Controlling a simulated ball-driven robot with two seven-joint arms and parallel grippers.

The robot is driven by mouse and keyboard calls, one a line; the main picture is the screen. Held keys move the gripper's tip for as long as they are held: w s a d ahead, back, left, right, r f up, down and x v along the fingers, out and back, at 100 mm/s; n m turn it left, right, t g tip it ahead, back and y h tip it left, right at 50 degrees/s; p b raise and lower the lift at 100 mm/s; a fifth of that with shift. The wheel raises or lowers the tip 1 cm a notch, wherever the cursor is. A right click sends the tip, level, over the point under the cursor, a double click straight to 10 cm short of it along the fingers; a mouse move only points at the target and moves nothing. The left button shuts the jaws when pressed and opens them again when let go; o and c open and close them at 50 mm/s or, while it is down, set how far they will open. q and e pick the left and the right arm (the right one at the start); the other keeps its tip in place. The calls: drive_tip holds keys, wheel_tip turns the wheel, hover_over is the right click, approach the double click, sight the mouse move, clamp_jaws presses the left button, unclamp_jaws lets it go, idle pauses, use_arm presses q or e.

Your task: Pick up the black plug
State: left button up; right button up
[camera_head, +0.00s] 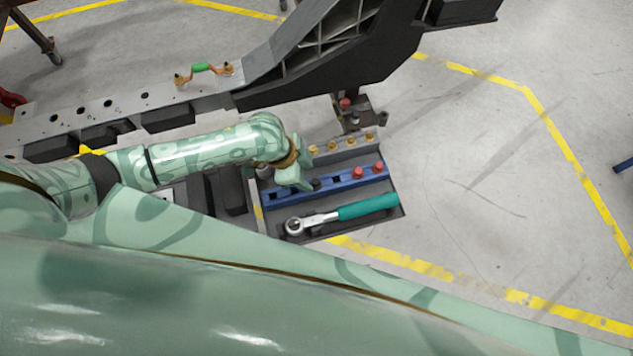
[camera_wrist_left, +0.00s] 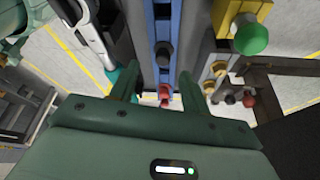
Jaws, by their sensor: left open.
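The black plug (camera_head: 315,184) stands in the blue rack (camera_head: 340,184), close to the right side of my left gripper (camera_head: 296,180) in the head view. In the left wrist view a dark round top, which looks like the black plug (camera_wrist_left: 162,54), sits in the blue rack (camera_wrist_left: 176,30). My left gripper (camera_wrist_left: 158,82) is open, its two fingers apart on either side of the rack's line. Nothing shows held between them. The gripper hides part of the rack's left end in the head view. My right gripper is not in view.
Red plugs (camera_head: 357,172) stand farther right in the rack. A ratchet with a teal handle (camera_head: 366,207) lies in front. Brass fittings (camera_head: 332,146) line a grey strip behind. A large chassis beam (camera_head: 330,50) stands at the back; floor is clear at right.

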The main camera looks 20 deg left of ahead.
sight(315, 181)
use_arm(q)
drive_tip(key=b+x, duration=0.1)
drive_tip(key=x, duration=0.1)
drive_tip(key=b+x, duration=0.2)
drive_tip(key=x, duration=0.1)
drive_tip(key=shift+w, duration=0.25)
drive_tip(key=shift+r, duration=0.1)
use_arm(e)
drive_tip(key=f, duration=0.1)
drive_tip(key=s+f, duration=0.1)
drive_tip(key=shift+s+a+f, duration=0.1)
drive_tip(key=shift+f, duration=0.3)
use_arm(q)
clamp_jaws()
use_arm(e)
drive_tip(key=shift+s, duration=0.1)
